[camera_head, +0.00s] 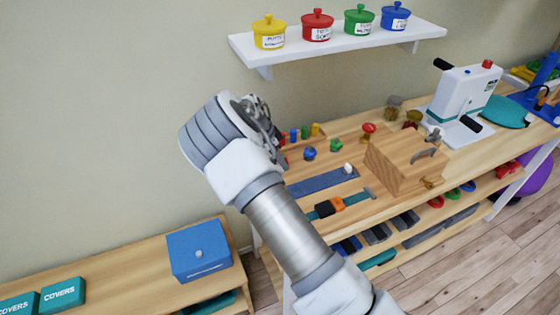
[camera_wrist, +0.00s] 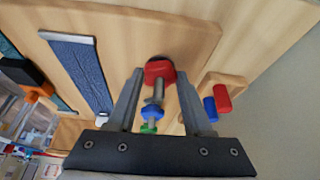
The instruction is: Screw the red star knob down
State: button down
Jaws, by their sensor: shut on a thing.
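The red star knob (camera_wrist: 158,69) sits between the two fingertips of my gripper (camera_wrist: 160,78) in the wrist view. My gripper is shut on it. A grey bolt shank (camera_wrist: 157,91) shows just below the knob in the picture. I cannot tell how far down the knob sits. A blue knob (camera_wrist: 152,113) and a green knob (camera_wrist: 148,127) line up beyond it. In the head view my gripper (camera_head: 262,122) is partly hidden by my wrist, and the red star knob cannot be made out. The blue knob (camera_head: 310,153) and green knob (camera_head: 336,145) stand on the wooden board.
Coloured pegs (camera_head: 304,132) stand close to my gripper; a red peg (camera_wrist: 222,98) shows to its right in the wrist view. A blue strap (camera_head: 322,182) lies on the board. A wooden box (camera_head: 397,166) stands to the right. A shelf (camera_head: 345,42) with several pots hangs above.

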jog(key=m, duration=0.2)
jog(key=m+g+b, duration=0.2)
jog(key=m, duration=0.1)
jog(key=shift+w+m, duration=0.3)
jog(key=shift+w, duration=0.05)
jog(key=m+g, duration=0.1)
jog(key=m, duration=0.1)
jog(key=m+g, duration=0.1)
jog(key=m, duration=0.2)
jog(key=shift+w+r+m+b, duration=0.15)
jog(key=shift+r+m+b, duration=0.05)
jog(key=shift+m+b, duration=0.1)
jog(key=c, duration=0.6)
grip_release()
jog(key=o, duration=0.3)
jog(key=shift+f, duration=0.1)
